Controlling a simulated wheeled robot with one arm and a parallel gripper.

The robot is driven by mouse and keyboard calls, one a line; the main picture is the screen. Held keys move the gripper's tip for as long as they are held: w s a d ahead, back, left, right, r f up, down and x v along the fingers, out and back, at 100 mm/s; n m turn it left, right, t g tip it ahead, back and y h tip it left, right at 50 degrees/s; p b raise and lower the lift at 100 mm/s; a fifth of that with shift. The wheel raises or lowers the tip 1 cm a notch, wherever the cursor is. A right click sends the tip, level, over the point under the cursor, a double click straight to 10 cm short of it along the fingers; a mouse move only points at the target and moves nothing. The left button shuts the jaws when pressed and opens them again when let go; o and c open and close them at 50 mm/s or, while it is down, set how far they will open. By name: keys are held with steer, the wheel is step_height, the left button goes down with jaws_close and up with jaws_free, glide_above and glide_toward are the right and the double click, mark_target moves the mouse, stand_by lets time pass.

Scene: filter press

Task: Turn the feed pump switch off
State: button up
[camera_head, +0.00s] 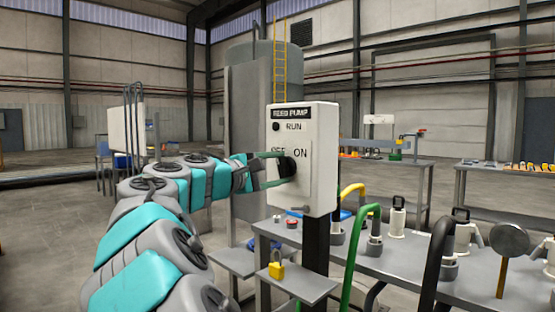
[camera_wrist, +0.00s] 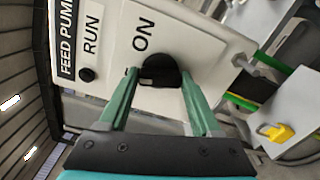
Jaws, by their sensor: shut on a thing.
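The white feed pump box (camera_head: 320,185) stands on a dark post, its front marked FEED PUMP, RUN, OFF and ON. It fills the top of the wrist view (camera_wrist: 195,35). Its black switch knob (camera_head: 288,167) sits below the OFF and ON labels. My gripper (camera_head: 276,169) reaches it from the left, and its green fingers are shut on the knob. In the wrist view a finger lies on each side of the knob (camera_wrist: 160,71). The OFF label is partly hidden in the head view. The knob's pointing direction cannot be told. The RUN lamp (camera_wrist: 87,74) looks dark.
A yellow padlock (camera_head: 276,270) rests on a small grey shelf (camera_head: 300,285) below the box. A grey bench (camera_head: 400,265) with hoses and fittings stands to the right. A tall tank (camera_head: 262,70) with a yellow ladder stands behind. Open floor lies to the left.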

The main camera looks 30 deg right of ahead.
steer(key=n, duration=0.5)
steer(key=shift+n, duration=0.3)
stand_by(0.4)
steer(key=shift+f, duration=0.1)
steer(key=o, duration=1.4)
steer(key=shift+a, duration=0.1)
steer(key=v, duration=0.7)
steer(key=shift+s+a+b, duration=0.1)
steer(key=shift+a+b, duration=0.2)
steer(key=shift+a, duration=0.05)
